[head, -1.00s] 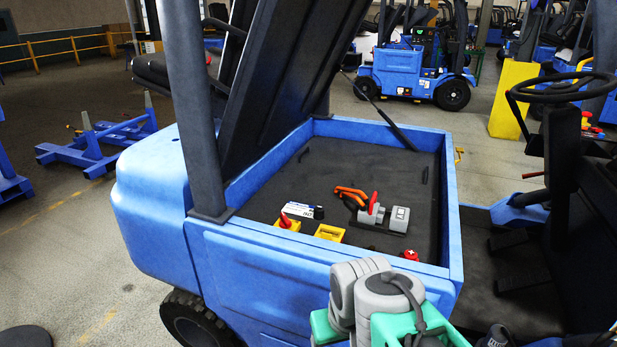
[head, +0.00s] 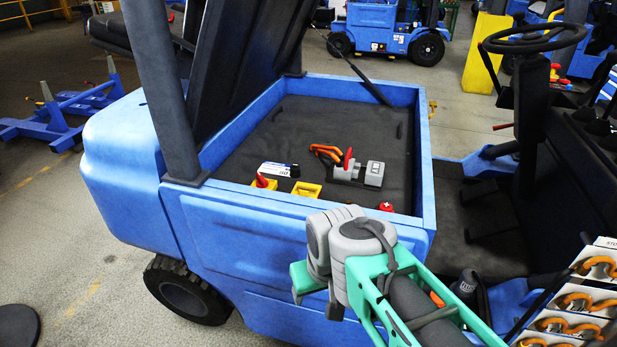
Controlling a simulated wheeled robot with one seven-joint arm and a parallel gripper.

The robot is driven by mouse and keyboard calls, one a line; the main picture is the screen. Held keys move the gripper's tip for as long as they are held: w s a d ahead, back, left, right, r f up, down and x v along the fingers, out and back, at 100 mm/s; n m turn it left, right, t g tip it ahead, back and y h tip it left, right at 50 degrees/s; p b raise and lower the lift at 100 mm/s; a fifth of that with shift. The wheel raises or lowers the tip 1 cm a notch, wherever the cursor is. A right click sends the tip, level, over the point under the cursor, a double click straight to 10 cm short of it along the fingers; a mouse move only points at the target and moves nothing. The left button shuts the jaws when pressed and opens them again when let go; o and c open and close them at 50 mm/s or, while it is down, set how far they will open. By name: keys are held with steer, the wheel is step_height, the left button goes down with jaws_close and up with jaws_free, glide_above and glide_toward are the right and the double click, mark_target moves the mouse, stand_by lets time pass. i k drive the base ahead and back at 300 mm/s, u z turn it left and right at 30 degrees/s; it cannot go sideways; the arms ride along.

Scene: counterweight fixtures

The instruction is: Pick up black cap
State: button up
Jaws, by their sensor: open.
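A small black piece (head: 295,171), which may be the black cap, shows at the right end of a white printed block (head: 275,169). Both are in the dark-floored bay (head: 345,118) of the blue forklift, near its front left. I cannot tell whether the black piece is separate from the block. My arm reaches in from the bottom right, with its grey joint in front of the bay's near wall. My gripper's fingertips do not show. Nothing is seen held.
A red-topped yellow block (head: 262,182), a yellow tray (head: 305,190), a grey battery-like connector (head: 373,173) with orange cable and a red knob (head: 386,206) stand near the black piece. The bay has raised blue walls (head: 240,204). A raised dark cover (head: 245,60) stands on its left.

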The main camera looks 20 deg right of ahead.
mark_target(294, 168)
steer(key=z, duration=0.2)
steer(key=k, duration=1.05)
steer(key=u, duration=1.6)
steer(key=i, duration=1.85)
steer(key=z, duration=1.3)
steer(key=i, duration=0.7)
steer(key=z, duration=0.75)
